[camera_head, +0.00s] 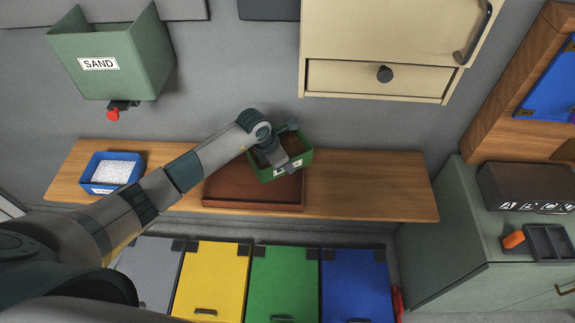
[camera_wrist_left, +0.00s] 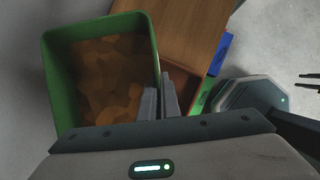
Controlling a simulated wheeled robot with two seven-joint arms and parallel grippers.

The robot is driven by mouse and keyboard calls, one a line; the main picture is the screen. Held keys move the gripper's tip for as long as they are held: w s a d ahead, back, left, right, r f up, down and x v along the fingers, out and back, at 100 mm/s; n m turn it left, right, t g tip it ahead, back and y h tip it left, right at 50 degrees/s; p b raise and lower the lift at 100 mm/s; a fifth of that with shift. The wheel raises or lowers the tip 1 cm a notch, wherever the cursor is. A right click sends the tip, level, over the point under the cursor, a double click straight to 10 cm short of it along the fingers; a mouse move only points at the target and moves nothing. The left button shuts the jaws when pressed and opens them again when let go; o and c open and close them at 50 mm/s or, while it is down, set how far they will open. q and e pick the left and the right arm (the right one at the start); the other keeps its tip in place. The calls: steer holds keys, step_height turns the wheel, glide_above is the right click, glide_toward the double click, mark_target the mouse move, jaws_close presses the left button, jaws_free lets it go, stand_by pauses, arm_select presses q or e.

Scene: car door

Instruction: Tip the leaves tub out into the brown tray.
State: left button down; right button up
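The leaves tub (camera_head: 303,155) is green with a white label, and it shows over the back right part of the brown tray (camera_head: 225,190). In the left wrist view the tub (camera_wrist_left: 58,85) holds a layer of brown leaves (camera_wrist_left: 105,80). My left gripper (camera_head: 290,160) is at the tub. Its fingers (camera_wrist_left: 160,103) are close together, one on each side of the tub's wall, so it looks shut on the rim. The tub's underside is hidden, so I cannot tell its height above the tray. The visible part of the tray is empty. A corner of the tray (camera_wrist_left: 178,88) shows beyond the fingers.
A blue tub (camera_head: 137,160) of white grains stands left on the wooden shelf (camera_head: 370,185). The shelf's right part is clear. A green SAND hopper (camera_head: 120,60) and a beige cabinet (camera_head: 340,40) hang behind. Colored lidded bins (camera_head: 283,280) stand in front. Two dark prongs (camera_wrist_left: 308,81) show at the wrist view's right edge.

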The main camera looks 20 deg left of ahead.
arm_select(q)
steer(key=shift+f+h, duration=0.15)
steer(key=shift+h, duration=0.15)
steer(key=shift+w+d+f+t+h, duration=0.1)
steer(key=shift+f+t+h, duration=0.25)
steer(key=shift+t+h, duration=0.6)
steer(key=shift+w+r+t+b, duration=0.1)
steer(key=shift+r+t+b, duration=0.3)
steer(key=shift+b, duration=0.3)
arm_select(e)
steer(key=shift+f, duration=0.7)
arm_select(q)
steer(key=shift+r+t+h+b, duration=0.55)
steer(key=shift+t+h+b, duration=0.25)
steer(key=shift+b, duration=0.9)
steer(key=shift+s+a+r+t+h+b, duration=0.2)
steer(key=shift+t+h+b, duration=0.3)
steer(key=shift+b, duration=1)
steer(key=shift+s+a+r+t+h+b, duration=0.1)
steer(key=shift+r+t+h+b, duration=0.25)
steer(key=shift+b, duration=1.15)
arm_select(e)
step_height(320, 180, down, 9)
steer(key=shift+f, duration=0.2)
arm_select(q)
steer(key=shift+s+a+r+t+h+b, duration=0.2)
steer(key=shift+t+h+b, duration=0.45)
steer(key=shift+b, duration=1.85)
arm_select(e)
steer(key=shift+f, duration=2.5)
